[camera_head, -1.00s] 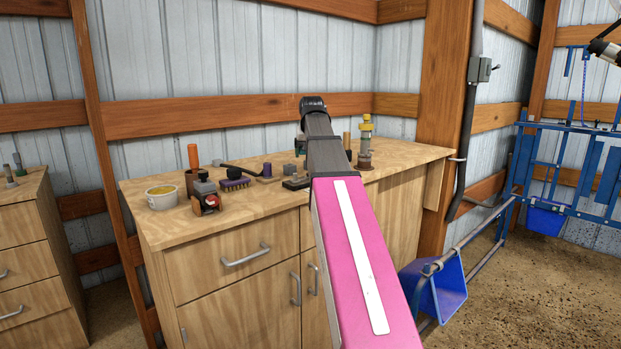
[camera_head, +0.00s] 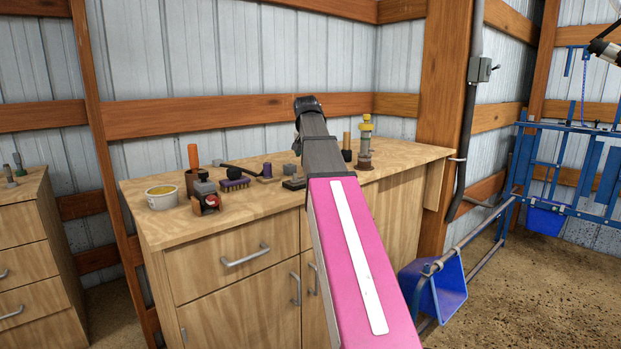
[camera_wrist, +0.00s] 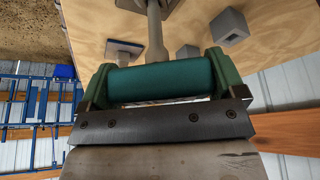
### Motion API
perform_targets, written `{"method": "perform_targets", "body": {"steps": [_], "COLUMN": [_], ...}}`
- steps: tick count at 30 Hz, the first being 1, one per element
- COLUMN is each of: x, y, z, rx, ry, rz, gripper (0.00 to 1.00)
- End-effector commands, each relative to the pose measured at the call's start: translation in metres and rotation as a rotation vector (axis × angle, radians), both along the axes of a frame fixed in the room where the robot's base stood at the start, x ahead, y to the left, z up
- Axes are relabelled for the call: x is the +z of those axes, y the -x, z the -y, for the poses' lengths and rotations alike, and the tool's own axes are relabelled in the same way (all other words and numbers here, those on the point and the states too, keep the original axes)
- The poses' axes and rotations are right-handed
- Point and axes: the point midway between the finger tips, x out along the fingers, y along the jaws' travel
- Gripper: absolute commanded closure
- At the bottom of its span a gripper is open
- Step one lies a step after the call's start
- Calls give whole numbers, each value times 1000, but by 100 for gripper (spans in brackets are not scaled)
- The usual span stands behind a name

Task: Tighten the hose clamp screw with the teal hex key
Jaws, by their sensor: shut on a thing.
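In the wrist view, my gripper (camera_wrist: 160,77) has its green fingers shut on the two ends of a teal cylindrical handle (camera_wrist: 150,84), which I take for the teal hex key. A grey shaft (camera_wrist: 155,35) runs from behind the handle toward the top edge, where a grey part is cut off by the frame. I cannot tell whether the shaft touches anything. In the head view my arm hides the gripper and the key. The hose clamp and its screw cannot be made out for certain. An upright post with a yellow top (camera_head: 366,140) stands at the bench's right.
The wooden bench (camera_head: 240,226) also holds a white tub (camera_head: 162,200), a black-and-red tool (camera_head: 205,198), an orange-handled tool (camera_head: 193,160) and a brush (camera_head: 235,185). In the wrist view a grey block with a hole (camera_wrist: 230,26) and a flat square piece (camera_wrist: 123,49) lie near the shaft.

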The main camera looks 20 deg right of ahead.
Motion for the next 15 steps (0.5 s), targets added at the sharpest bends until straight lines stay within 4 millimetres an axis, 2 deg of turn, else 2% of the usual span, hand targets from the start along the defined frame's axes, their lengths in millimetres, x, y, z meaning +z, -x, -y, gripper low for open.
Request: {"method": "perform_targets", "body": {"steps": [15], "x": [-1], "y": [1], "z": [0], "rx": [16], "ry": [0], "rz": [-2], "gripper": [68]}}
